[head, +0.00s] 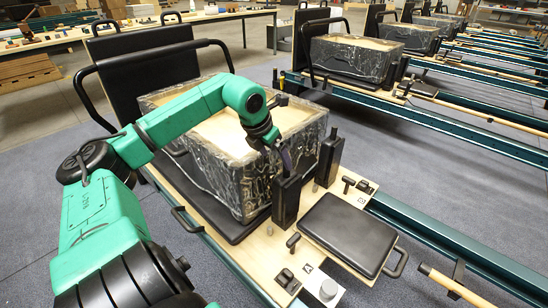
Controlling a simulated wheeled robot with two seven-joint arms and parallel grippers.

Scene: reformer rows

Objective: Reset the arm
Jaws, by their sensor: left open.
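My green and black left arm comes in from the left and arches over a reformer carriage. My left gripper (281,154) points down and to the right at the near right side of a large plastic-wrapped box (236,176). It is open, with nothing visible between its fingers, and it shows small and dark against the box. A black upright shoulder block (286,202) stands just below the gripper; I cannot tell if they touch. My right gripper is not in view.
The box rests on the black carriage of the reformer. A black headrest pad (347,233) lies at the front right, near a green rail (450,245). A black curved bar (103,68) stands behind my arm. More reformers with wrapped boxes (352,62) line the right.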

